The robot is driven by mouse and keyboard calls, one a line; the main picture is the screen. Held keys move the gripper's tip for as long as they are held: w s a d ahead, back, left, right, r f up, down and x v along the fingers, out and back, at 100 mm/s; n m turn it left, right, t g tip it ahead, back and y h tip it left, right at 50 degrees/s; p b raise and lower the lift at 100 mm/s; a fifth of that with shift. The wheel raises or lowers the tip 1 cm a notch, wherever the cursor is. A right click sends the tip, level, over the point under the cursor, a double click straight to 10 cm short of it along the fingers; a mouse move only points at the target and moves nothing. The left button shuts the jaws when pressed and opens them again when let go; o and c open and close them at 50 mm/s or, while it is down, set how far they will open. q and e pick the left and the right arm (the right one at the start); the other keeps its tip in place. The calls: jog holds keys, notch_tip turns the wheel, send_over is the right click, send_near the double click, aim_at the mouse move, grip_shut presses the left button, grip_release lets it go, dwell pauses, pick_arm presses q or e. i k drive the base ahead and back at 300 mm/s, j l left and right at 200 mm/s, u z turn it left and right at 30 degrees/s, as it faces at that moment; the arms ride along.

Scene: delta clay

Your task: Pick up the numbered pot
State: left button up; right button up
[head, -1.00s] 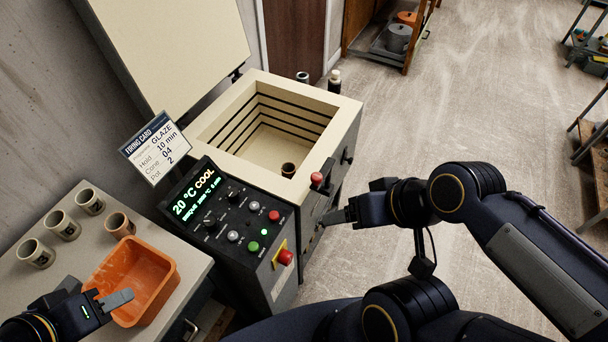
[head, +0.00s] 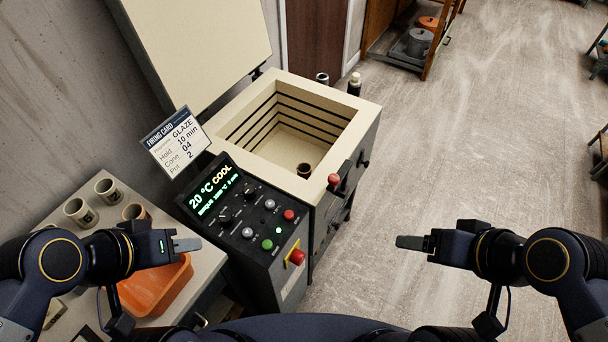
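Two cream pots with dark marks, one at the back (head: 108,190) and one nearer (head: 80,212), stand on the side table at the left; I cannot read their numbers. A browner pot (head: 135,212) stands to their right, partly behind my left arm. The firing card (head: 176,143) reads GLAZE, 10 min, cone 04, pot 2. My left gripper (head: 187,244) is over the orange tub, apart from the pots. My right gripper (head: 408,242) is over open floor. Both appear side-on, with nothing visible in them.
The kiln's panel (head: 240,217) shows 20 °C COOL and has several buttons. The orange tub (head: 160,290) is partly hidden by my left arm. The kiln lid (head: 200,40) stands raised. Two small bottles stand behind the kiln.

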aim_at(303, 169)
jog(key=i+l+z, duration=0.1)
jog(key=l+z, duration=0.3)
jog(key=i+l+z, duration=0.1)
jog(key=l+z, duration=0.25)
jog(key=i+l+z, duration=0.15)
jog(key=z, duration=0.25)
jog(key=i+l+z, duration=0.15)
jog(key=z, duration=0.2)
jog(key=i+l+u, duration=0.15)
jog(key=i, duration=0.25)
jog(key=i+l+u, duration=0.15)
jog(key=i+l, duration=0.2)
jog(key=i+u, duration=0.15)
jog(key=u, duration=0.3)
jog(key=i+u, duration=0.1)
jog(key=u, duration=0.35)
jog(key=i+u, duration=0.15)
jog(key=u, duration=0.3)
jog(key=i+l+u, duration=0.1)
jog(key=u, duration=0.35)
jog(key=i+u, duration=0.15)
jog(key=u, duration=0.35)
jog(key=i+u, duration=0.15)
jog(key=u, duration=0.3)
jog(key=i+u, duration=0.15)
jog(key=u, duration=0.35)
jog(key=i+l+u, duration=0.15)
jog(key=u, duration=0.35)
jog(key=i+l+u, duration=0.1)
jog(key=u, duration=0.35)
